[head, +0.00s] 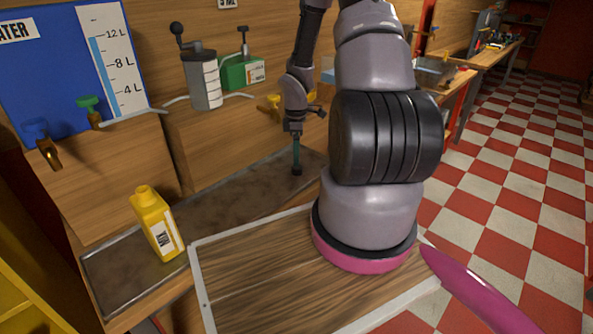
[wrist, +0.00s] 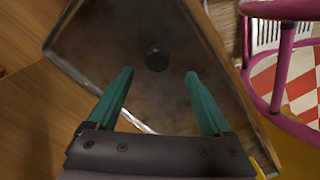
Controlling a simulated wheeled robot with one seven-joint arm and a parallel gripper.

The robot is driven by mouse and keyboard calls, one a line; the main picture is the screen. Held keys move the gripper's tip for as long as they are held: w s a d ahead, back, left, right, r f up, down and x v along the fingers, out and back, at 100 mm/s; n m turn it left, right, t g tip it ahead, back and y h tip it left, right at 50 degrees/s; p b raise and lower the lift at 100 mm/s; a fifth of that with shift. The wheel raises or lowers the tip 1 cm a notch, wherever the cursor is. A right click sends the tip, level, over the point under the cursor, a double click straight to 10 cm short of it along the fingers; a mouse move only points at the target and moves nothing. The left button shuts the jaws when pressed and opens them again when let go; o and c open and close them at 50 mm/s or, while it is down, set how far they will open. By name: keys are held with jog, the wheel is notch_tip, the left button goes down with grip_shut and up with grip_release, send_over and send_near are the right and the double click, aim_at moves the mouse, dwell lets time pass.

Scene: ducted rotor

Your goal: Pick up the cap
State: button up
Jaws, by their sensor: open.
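The cap (wrist: 157,59) is a small dark round piece on the grey metal tray (wrist: 120,35), in the upper middle of the wrist view. My gripper (wrist: 161,75) is open, with its two green fingers apart and nothing between them. The cap lies a little beyond the fingertips, roughly midway between their lines. In the head view my gripper (head: 296,168) points down over the far end of the tray (head: 125,270). A dark spot shows at its tips there; I cannot tell whether it is the cap.
A yellow bottle (head: 157,225) stands on the tray's near left part. A metal pump canister (head: 203,80) and a green can (head: 242,72) stand on the wooden ledge behind. Taps (head: 48,150) stick out at the left.

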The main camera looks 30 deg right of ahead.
aim_at(297, 169)
jog(key=shift+w+d+f, duration=0.1)
jog(key=shift+d+f, duration=0.05)
jog(key=shift+f, duration=1.2)
jog(key=shift+d+f, duration=0.1)
jog(key=shift+f, duration=1.25)
grip_shut()
